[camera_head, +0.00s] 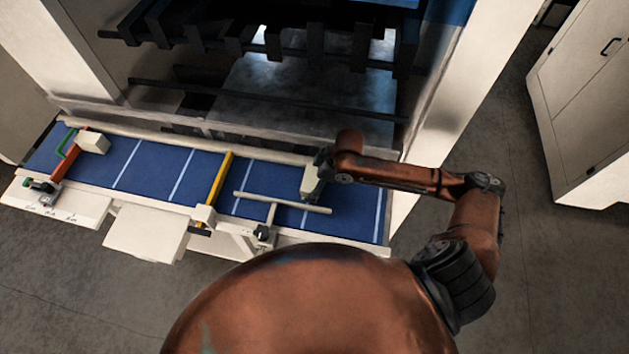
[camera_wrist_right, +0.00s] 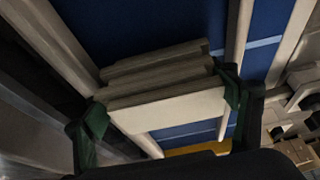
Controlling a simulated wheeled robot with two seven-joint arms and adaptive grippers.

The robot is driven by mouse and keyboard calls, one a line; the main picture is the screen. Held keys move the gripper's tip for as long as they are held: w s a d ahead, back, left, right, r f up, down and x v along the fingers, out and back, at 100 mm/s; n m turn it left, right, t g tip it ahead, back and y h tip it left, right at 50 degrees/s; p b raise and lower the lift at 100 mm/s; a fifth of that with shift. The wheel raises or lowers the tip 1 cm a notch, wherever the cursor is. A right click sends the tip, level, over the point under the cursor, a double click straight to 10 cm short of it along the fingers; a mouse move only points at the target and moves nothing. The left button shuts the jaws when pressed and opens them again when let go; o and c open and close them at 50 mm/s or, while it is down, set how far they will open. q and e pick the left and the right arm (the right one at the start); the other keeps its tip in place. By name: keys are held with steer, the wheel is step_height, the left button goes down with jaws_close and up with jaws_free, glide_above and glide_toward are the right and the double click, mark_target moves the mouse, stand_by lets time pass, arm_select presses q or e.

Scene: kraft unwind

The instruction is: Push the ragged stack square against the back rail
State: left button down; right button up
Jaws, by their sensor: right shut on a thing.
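The ragged stack of cream pieces (camera_head: 311,182) sits on the blue deck (camera_head: 258,176), near the back rail (camera_head: 200,143). In the right wrist view the stack (camera_wrist_right: 165,105) shows several layers, with edges staggered. My right gripper (camera_head: 318,172) is at the stack, and its green-padded fingers (camera_wrist_right: 163,100) are shut on the stack from both sides. In the wrist view a long pale rail (camera_wrist_right: 48,38) runs close by the stack's left end; I cannot tell if they touch. My left gripper is not in view.
A pale T-shaped bar (camera_head: 283,203) lies in front of the stack. A yellow bar (camera_head: 219,178) crosses the deck to its left. A cream block (camera_head: 92,143) stands at the far left beside an orange piece (camera_head: 70,155). The deck between block and yellow bar is clear.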

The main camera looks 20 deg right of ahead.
steer(key=shift+s, duration=0.1)
steer(key=o, duration=1.2)
steer(key=shift+o, duration=0.2)
steer(key=v, duration=0.8)
